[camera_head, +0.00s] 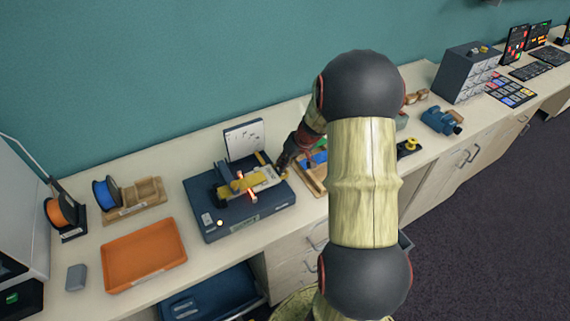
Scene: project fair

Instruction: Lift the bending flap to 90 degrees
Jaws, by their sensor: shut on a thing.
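The bending machine is a dark blue box (231,222) on the counter, left of centre. A small plate with yellow parts, which looks like the bending flap (262,181), lies nearly flat on its top. An orange-red glowing line crosses beside it. My gripper (282,167) is at the flap's right end, low over the box. It is shut on what looks like the flap's edge or handle; the fingertips are small and dark, so the exact contact is unclear. A white upright panel with marks (244,139) stands behind the box.
An orange tray (143,254), a grey block (76,277) and orange (61,210) and blue (106,193) spools stand to the left. A wooden tray (310,178) is close on the right, partly hidden by my arm. A teal wall runs behind the counter.

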